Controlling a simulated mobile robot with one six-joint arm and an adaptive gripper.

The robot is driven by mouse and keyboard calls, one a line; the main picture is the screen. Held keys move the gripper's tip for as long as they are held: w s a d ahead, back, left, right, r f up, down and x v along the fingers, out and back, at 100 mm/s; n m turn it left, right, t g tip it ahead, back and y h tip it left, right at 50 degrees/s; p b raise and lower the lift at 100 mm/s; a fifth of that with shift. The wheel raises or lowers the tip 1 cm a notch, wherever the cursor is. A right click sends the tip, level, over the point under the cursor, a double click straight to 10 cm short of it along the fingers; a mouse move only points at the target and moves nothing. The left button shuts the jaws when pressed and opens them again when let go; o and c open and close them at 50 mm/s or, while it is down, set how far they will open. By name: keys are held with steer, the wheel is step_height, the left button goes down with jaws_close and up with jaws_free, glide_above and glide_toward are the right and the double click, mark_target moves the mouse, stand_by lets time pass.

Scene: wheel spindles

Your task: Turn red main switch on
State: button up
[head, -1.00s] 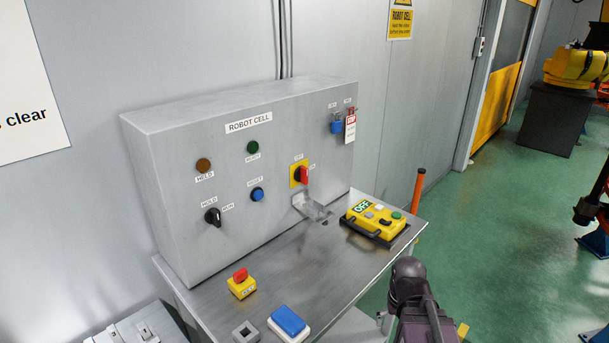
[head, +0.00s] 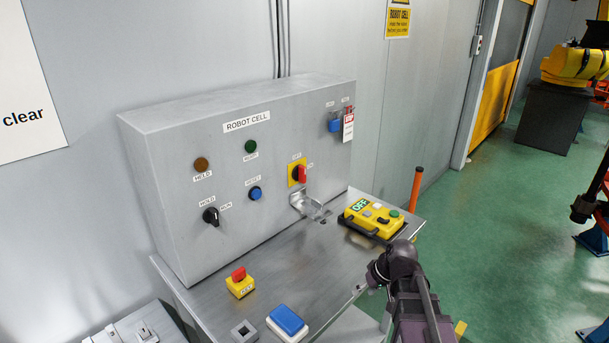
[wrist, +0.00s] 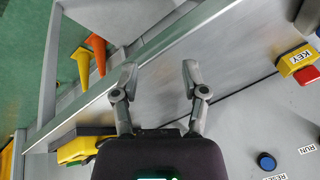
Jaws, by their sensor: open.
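The red main switch (head: 301,174) is a red handle on a yellow plate, on the front of the grey ROBOT CELL box (head: 230,180). Its handle stands about upright, with a small label above and one to its right. The switch is not seen in the wrist view. My gripper (wrist: 160,76) shows in the wrist view with its two fingers spread and nothing between them, over the bench. In the head view my arm is at the lower right, apart from the switch; the fingers cannot be made out there.
A metal bracket (head: 309,206) sits below the switch. A yellow pendant (head: 374,217) lies on the bench (head: 240,310) to its right. A yellow key box with a red top (head: 240,282) and a blue button box (head: 287,322) stand at the front. A blue padlock (head: 334,126) hangs at upper right.

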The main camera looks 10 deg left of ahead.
steer(key=w+a+r+n+t+y, duration=0.2)
steer(key=w+a+r+y, duration=0.15)
steer(key=w, duration=0.25)
steer(key=w+a+r+n+t+y, duration=0.1)
steer(key=w+a+r+n+y, duration=0.1)
steer(key=w+a+r, duration=0.3)
steer(key=n+t+y, duration=0.2)
steer(key=t+y, duration=0.2)
steer(key=t, duration=0.2)
glide_toward(305, 174)
steer(key=v, duration=0.4)
steer(key=shift+w+a+f+y, duration=0.15)
steer(key=shift+w+f+y, duration=0.05)
steer(key=shift+f+y, duration=0.1)
steer(key=shift+a, duration=0.1)
steer(key=x, duration=1.3)
steer(key=shift+w+a, duration=0.15)
steer(key=shift+w, duration=0.15)
jaws_close()
